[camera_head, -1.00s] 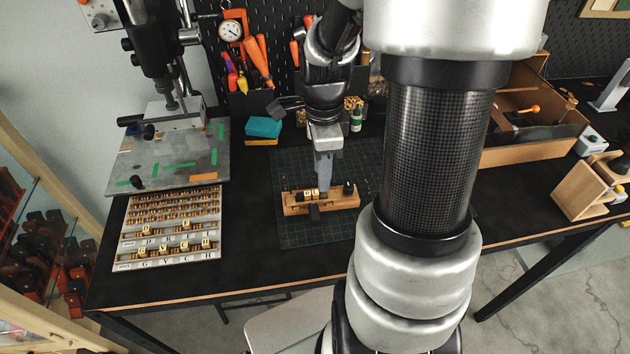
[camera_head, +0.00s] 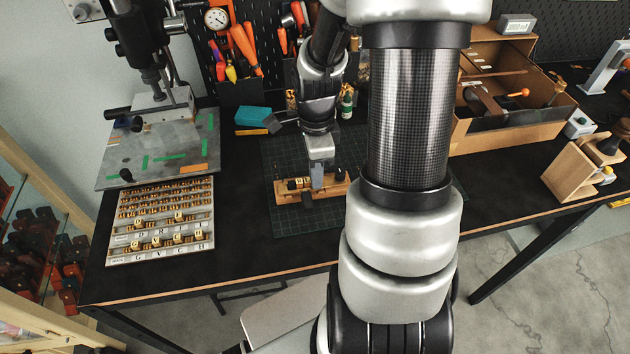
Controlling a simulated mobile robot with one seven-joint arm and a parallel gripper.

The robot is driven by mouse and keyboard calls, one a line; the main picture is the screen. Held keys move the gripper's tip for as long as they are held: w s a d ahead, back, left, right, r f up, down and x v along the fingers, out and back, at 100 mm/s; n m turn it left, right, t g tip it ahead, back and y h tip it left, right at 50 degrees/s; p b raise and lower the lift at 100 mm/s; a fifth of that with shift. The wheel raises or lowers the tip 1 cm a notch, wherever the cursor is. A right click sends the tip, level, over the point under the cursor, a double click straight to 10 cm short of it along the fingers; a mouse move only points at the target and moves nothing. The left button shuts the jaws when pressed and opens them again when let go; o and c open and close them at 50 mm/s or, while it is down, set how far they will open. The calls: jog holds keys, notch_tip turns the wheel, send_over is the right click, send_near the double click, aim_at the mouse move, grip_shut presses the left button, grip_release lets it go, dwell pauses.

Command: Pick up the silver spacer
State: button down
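My gripper (camera_head: 317,184) points down at the wooden type holder (camera_head: 284,197) on the green cutting mat. Its narrow fingers are seen edge-on, so I cannot tell whether they are open or shut, or whether they touch anything. Brass type pieces (camera_head: 303,183) sit in the holder just left of the fingers. A dark knob (camera_head: 339,176) stands at the holder's right end. I cannot pick out the silver spacer; it is too small to tell or hidden by the fingers. A pale type tray (camera_head: 111,251) with rows of brass pieces lies at the left.
A stamping press (camera_head: 160,103) with a grey base plate stands at the back left. A teal block (camera_head: 253,115) lies behind the mat (camera_head: 280,160). A wooden box (camera_head: 510,133) and a wooden stand (camera_head: 575,180) are at the right. The table is bare between tray and mat.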

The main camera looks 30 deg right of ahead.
notch_tip(320, 180, up, 14)
jog(key=p, duration=0.4)
jog(key=shift+r, duration=0.2)
dwell(0.7)
